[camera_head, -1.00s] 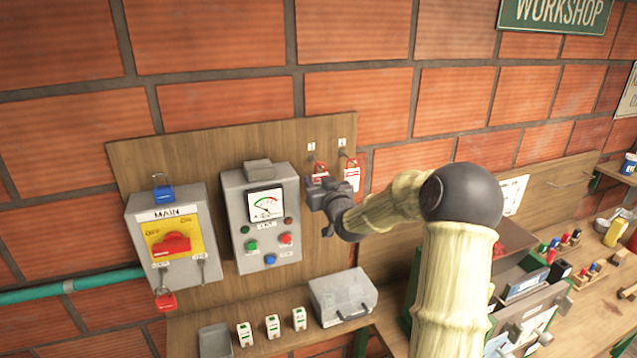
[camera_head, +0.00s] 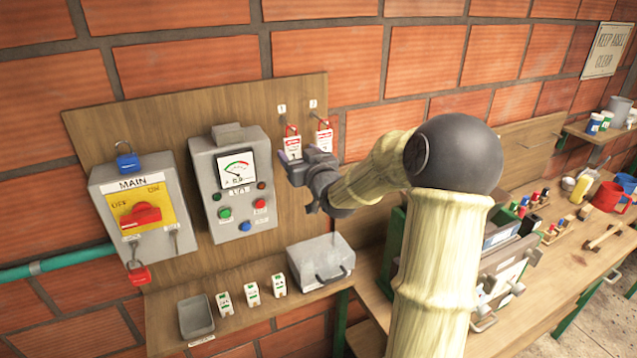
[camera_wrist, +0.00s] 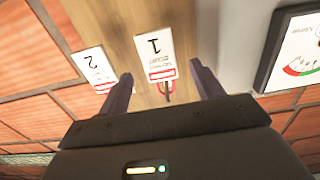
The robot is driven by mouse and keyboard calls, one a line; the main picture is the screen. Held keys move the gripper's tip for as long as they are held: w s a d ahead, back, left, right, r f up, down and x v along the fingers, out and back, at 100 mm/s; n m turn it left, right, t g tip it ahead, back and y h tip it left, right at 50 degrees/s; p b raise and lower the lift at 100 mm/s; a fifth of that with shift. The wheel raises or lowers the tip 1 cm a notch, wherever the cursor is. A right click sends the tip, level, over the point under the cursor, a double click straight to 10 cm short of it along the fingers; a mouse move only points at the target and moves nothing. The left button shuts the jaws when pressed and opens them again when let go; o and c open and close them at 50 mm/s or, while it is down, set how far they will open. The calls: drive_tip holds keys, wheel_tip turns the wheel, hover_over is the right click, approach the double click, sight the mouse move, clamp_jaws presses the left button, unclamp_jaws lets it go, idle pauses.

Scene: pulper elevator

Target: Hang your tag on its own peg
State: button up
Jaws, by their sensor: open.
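Two white tags with red bands hang side by side on the wooden board, tag 1 (camera_head: 292,146) under the number 1 and tag 2 (camera_head: 325,138) under the number 2. In the wrist view, which is upside down, tag 1 (camera_wrist: 154,54) shows between the fingers, with its red loop below it. Tag 2 (camera_wrist: 94,68) is to the left, outside them. My gripper (camera_head: 299,164) is open and empty, just below and in front of tag 1. Its two fingers (camera_wrist: 161,84) are spread. The pegs are too small to make out clearly.
A grey meter box (camera_head: 235,185) is just left of my gripper. The MAIN switch box (camera_head: 140,208) with blue and red padlocks is further left. A grey case (camera_head: 320,262), several small white tags and a grey tray (camera_head: 196,316) are on the shelf below.

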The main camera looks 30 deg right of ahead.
drive_tip(key=s+b, duration=0.3)
drive_tip(key=s, duration=0.8)
drive_tip(key=shift+s, duration=0.3)
drive_tip(key=s+a+f+g+h, duration=0.1)
drive_tip(key=s+a+f+g, duration=0.25)
drive_tip(key=f, duration=0.35)
drive_tip(key=s+a+f+g, duration=0.2)
drive_tip(key=a+f+g, duration=0.15)
drive_tip(key=f, duration=0.35)
drive_tip(key=s+a+f+g, duration=0.3)
drive_tip(key=s+f+g, duration=0.1)
drive_tip(key=s, duration=0.2)
drive_tip(key=s+a+f+g+y, duration=0.1)
drive_tip(key=s+a+f+g, duration=0.3)
drive_tip(key=s, duration=0.3)
drive_tip(key=shift+s+b, duration=0.15)
drive_tip(key=shift+b, duration=0.25)
